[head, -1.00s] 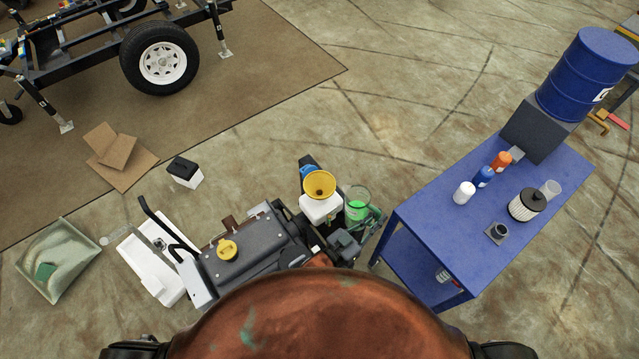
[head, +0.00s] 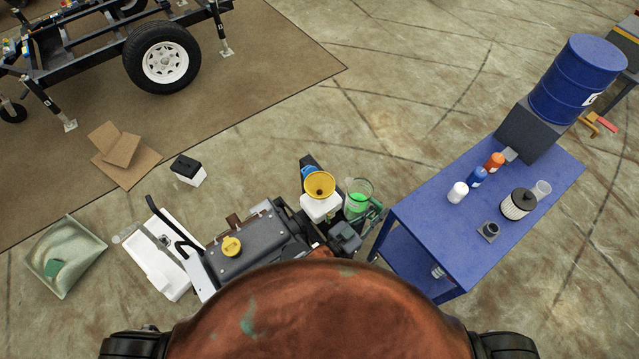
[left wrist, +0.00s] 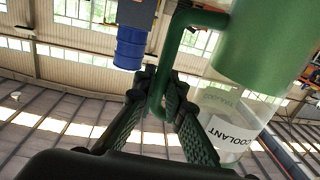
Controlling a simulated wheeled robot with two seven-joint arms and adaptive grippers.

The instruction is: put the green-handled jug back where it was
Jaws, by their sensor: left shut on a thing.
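The green-handled jug (head: 358,197) is a clear vessel with green liquid in its lower part, held beside the yellow funnel. In the left wrist view, which is upside down, the jug (left wrist: 235,128) bears a COOLANT label and looks roughly upright. My left gripper (head: 374,214) is at the jug's right side. The two fingers of this gripper (left wrist: 160,88) are closed around the green handle (left wrist: 188,22). Whether the jug's base touches anything is hidden. My right gripper does not show.
A yellow funnel (head: 319,184) sits on a white container (head: 321,207) left of the jug. The blue table (head: 432,222) at right holds bottles, a filter (head: 517,204) and a clear cup; its near left part is bare. A blue drum (head: 578,80) stands behind.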

